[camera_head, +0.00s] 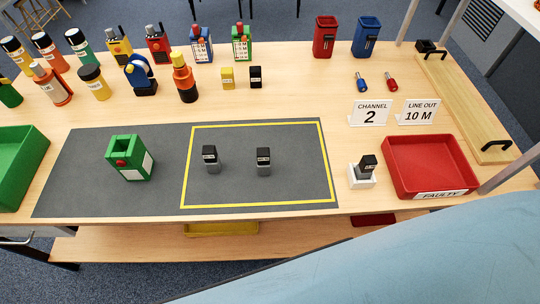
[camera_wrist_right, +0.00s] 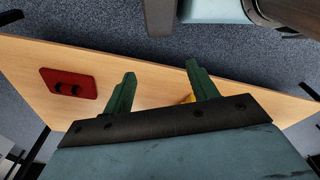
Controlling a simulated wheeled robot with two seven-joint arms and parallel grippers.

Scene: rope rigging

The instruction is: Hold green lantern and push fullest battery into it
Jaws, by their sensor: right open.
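The green lantern (camera_head: 121,163), a box-like housing with a red button and a white label, stands on the grey mat left of the yellow outline. Two black-topped grey batteries stand inside the outline, a left one (camera_head: 211,159) and a right one (camera_head: 263,162). A third battery (camera_head: 367,164) sits tilted in a small white holder (camera_head: 361,180) right of the mat. Their charge markings are too small to read. My right gripper (camera_wrist_right: 160,72) is open and empty in the right wrist view, away from the lantern and batteries. My left gripper is not in view.
A red tray labelled FAULTY (camera_head: 430,165) is at the right, a green tray (camera_head: 20,165) at the left. Bottles, radios and red and blue housings line the back. A lower shelf holds a red plate (camera_wrist_right: 68,83). My pale blue body part covers the lower right.

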